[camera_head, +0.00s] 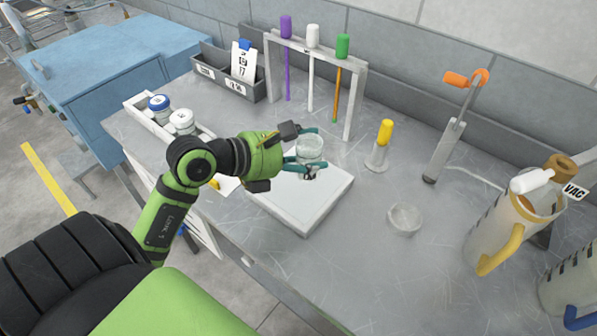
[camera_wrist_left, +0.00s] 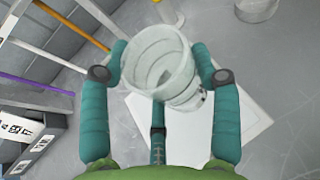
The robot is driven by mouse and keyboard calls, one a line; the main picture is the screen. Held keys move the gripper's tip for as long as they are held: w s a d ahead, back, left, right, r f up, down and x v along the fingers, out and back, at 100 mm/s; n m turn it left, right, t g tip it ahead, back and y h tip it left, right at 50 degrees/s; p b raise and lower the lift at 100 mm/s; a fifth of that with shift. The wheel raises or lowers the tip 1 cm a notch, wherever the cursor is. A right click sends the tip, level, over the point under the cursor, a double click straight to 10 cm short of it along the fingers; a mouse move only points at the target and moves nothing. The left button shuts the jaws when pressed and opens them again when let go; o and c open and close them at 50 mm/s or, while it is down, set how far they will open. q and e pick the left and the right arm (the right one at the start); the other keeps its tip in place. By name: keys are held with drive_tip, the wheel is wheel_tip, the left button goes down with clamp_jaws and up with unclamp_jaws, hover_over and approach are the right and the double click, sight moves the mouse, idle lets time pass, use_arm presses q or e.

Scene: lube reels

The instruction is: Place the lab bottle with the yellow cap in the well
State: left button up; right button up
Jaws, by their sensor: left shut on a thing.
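My left gripper (camera_head: 306,148) is shut on a clear glass jar (camera_head: 310,147) over the white slab (camera_head: 318,208) on the bench. In the left wrist view the fingers of the gripper (camera_wrist_left: 158,78) sit around the jar (camera_wrist_left: 160,60), which looks open-mouthed and empty. No yellow cap shows on it. A small clear item with a yellow top (camera_head: 384,134) stands upright on the bench to the right; I cannot tell whether it is the bottle named. A white tray (camera_head: 133,106) at the left holds a blue-capped jar (camera_head: 159,106) and a white-capped jar (camera_head: 182,121). My right gripper is out of view.
A rack (camera_head: 353,95) with purple, white and green-topped rods stands behind the slab. A clear dish (camera_head: 404,218) lies right of it; pitchers (camera_head: 510,222) stand at the right. A grey bin (camera_head: 226,83) stands at the back left. The bench between slab and dish is clear.

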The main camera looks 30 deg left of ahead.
use_arm(q)
drive_tip(key=shift+w+a+f, duration=0.15)
drive_tip(key=shift+a+f, duration=0.1)
drive_tip(key=shift+a, duration=0.3)
drive_tip(key=shift+w+a+f, duration=0.15)
drive_tip(key=shift+a+f, duration=0.05)
drive_tip(key=shift+a, duration=0.35)
drive_tip(key=shift+a+f, duration=0.1)
drive_tip(key=shift+f, duration=0.15)
drive_tip(key=shift+f+p, duration=0.5)
drive_tip(key=shift+f, duration=1.35)
drive_tip(key=shift+f, duration=0.2)
drive_tip(key=o, duration=1)
